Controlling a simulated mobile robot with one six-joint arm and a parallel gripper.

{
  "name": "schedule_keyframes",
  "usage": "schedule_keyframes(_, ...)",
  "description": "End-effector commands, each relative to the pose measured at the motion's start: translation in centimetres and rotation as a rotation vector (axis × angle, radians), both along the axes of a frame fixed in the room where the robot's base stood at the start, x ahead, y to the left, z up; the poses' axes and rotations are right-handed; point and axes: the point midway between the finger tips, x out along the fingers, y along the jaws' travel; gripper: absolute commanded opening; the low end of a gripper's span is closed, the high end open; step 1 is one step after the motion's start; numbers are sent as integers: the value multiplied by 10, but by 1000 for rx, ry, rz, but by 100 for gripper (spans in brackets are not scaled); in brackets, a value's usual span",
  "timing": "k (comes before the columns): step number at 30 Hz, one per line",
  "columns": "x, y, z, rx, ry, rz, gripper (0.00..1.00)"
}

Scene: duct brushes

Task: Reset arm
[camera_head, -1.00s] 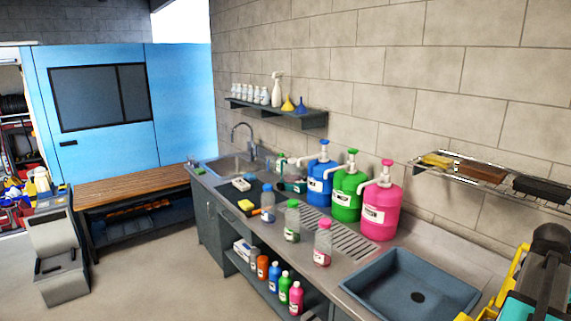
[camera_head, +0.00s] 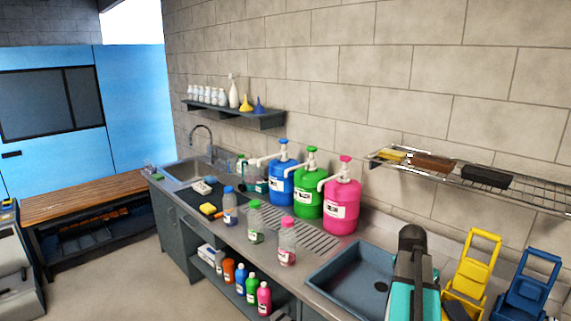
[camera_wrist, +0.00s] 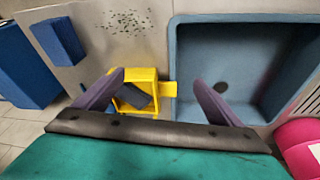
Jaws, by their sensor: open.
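My arm (camera_head: 408,270), dark with a teal part, rises at the lower right of the head view, in front of the blue-grey basin's right side. My gripper (camera_wrist: 159,78) shows in the wrist view with its two dark purple fingers spread wide apart. Nothing is held between them. A yellow frame-like holder (camera_wrist: 150,78) with a dark piece inside appears below and between the fingers, on the grey counter. The holder also shows in the head view (camera_head: 480,262), right of my arm. The fingers do not show clearly in the head view.
A blue holder (camera_head: 530,285) stands right of the yellow one. The basin (camera_head: 340,275) looks empty. Pink (camera_head: 343,205), green (camera_head: 309,190) and blue (camera_head: 281,180) pump jugs stand along the wall. A wire rack (camera_head: 520,188) with brushes hangs above. Small bottles (camera_head: 287,243) stand along the counter.

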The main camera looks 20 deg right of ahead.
Motion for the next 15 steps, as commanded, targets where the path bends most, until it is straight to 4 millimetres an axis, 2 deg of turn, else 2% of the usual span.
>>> schedule_keyframes(1, 12, 17, -10, 12, 7, 50, 89)
schedule_keyframes(6, 48, 67, -39, 44, 24, 210, 89)
schedule_keyframes(15, 94, 164, -87, 98, 57, 491, 89)
